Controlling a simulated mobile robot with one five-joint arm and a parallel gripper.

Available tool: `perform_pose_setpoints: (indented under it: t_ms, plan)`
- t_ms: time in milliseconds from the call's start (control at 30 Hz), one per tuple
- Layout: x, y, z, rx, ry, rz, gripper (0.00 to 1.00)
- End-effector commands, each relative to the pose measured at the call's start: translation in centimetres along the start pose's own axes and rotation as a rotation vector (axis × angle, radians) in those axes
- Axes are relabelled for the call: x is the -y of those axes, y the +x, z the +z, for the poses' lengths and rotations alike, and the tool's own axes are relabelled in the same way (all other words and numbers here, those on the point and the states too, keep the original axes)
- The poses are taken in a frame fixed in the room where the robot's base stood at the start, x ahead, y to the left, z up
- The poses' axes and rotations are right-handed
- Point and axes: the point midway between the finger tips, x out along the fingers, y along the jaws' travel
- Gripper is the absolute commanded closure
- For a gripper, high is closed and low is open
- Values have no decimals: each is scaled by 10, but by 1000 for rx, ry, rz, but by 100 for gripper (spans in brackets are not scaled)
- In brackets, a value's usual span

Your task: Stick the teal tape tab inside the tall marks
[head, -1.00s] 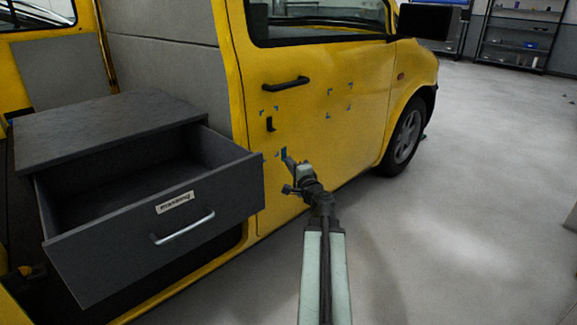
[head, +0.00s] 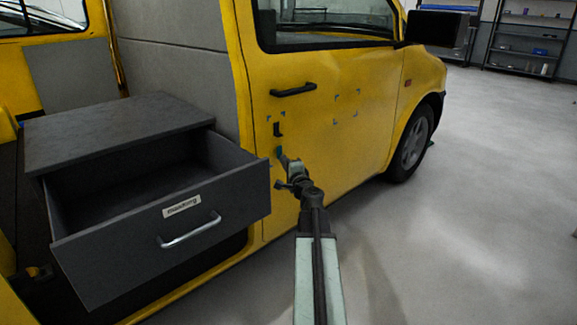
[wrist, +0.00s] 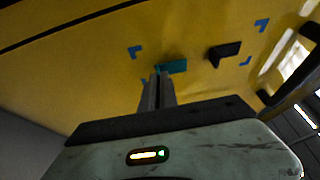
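The teal tape tab (head: 279,151) is at the tip of my gripper (head: 284,159), in front of the yellow door (head: 335,140). In the wrist view, my gripper's fingers (wrist: 157,76) are close together on the tab (wrist: 173,66), which sticks out to the right. The tall marks are small blue corners, with upper ones (head: 269,118) beside the black latch (head: 277,130). The wrist view shows blue corners (wrist: 135,52) around the tab and latch (wrist: 224,52). The tab appears within them, below the latch. I cannot tell whether it touches the door.
A second, squarer set of blue corners (head: 337,99) is to the right on the door. A black door handle (head: 293,90) is above. An open grey drawer (head: 165,225) juts out left of my arm. The floor at right is clear.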

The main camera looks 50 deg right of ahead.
Motion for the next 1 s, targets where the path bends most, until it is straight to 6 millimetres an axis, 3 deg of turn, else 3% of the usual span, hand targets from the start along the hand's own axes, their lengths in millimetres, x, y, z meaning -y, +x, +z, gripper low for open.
perform_pose_setpoints:
  t_ms: [1000]
  plan:
    - [0,6,1,-1,1,0,100]
